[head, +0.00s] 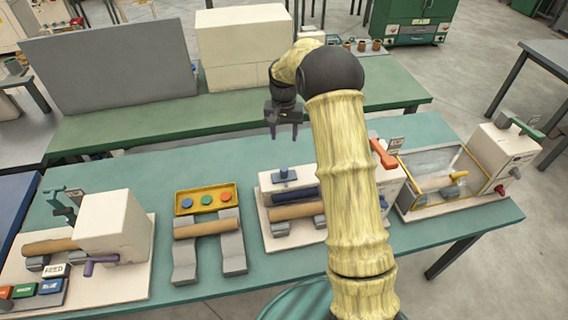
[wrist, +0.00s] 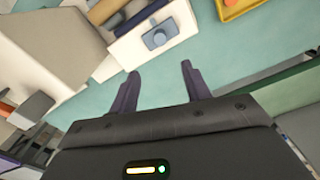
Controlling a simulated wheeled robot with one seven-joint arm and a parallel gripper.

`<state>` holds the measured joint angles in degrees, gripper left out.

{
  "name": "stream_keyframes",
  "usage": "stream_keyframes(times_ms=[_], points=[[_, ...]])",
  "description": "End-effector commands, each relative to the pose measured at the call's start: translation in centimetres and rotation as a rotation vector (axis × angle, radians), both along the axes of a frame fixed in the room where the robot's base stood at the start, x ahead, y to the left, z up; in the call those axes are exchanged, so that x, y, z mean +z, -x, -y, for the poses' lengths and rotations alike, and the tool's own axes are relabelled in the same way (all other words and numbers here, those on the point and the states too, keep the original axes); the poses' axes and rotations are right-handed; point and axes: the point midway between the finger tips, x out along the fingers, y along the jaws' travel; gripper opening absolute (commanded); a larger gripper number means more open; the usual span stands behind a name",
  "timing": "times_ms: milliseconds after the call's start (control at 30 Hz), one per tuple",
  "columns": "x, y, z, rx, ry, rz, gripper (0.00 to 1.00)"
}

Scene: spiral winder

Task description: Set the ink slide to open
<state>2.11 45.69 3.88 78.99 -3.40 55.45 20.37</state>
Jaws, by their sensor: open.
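A cream machine (head: 265,222) with a dark blue roller (head: 296,193) and a brown roller (head: 297,211) stands mid-table, partly hidden by my arm. A small blue knob (head: 284,174) sits on a pale block at its back left; it also shows in the wrist view (wrist: 155,39). It looks like the ink slide, but I read no label on it and cannot tell its setting. My gripper (head: 284,135) hangs behind and above the knob, apart from it. In the wrist view its two fingers (wrist: 160,76) are spread with nothing between them.
An orange-red lever (head: 383,155) stands right of my arm. A yellow-framed tank (head: 432,165) is at the right. A yellow tray of coloured discs (head: 205,187) and a winder (head: 113,228) are at the left. Bare teal tabletop (head: 230,155) lies behind the machine.

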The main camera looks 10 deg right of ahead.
Motion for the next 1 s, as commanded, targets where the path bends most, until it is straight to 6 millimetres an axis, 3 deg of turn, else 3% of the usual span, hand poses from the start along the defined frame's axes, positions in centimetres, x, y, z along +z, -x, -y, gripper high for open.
stream_keyframes(times_ms=[467, 667, 1000], points=[[-0.7, -0.1, 0.1, -0.003, 0.0, -0.003, 0.48], [-3.1, 0.0, 0.1, -0.002, -0.001, -0.006, 0.48], [-9.0, 0.0, 0.1, -0.002, 0.0, -0.004, 0.48]])
